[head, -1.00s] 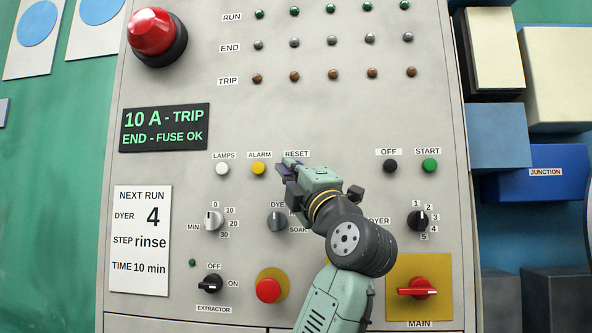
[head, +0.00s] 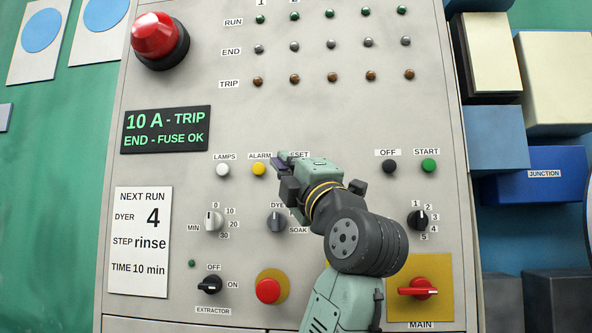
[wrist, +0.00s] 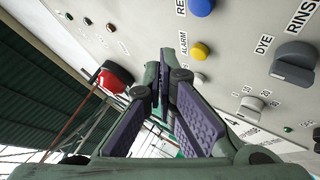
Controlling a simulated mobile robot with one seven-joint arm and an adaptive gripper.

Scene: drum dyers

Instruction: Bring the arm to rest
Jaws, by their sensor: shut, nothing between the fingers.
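My gripper (head: 281,163) is in front of the grey control panel (head: 330,120), over the RESET spot. In the head view it hides the reset button and part of the RESET label. In the wrist view its purple-padded fingers (wrist: 163,95) are closed together with nothing between them. The blue reset button (wrist: 201,7) shows in the wrist view at the top, apart from the fingers. The yellow alarm button (head: 259,169) is just left of the gripper in the head view. My arm reaches up from the bottom of the head view, bent at the wrist.
The dye selector (head: 277,221) sits just below my gripper. A large red button (head: 155,35) stands out at upper left. The red MAIN switch (head: 418,287) is right of my arm, and a lower red button (head: 268,290) is left of it. Blue boxes (head: 540,172) stand at right.

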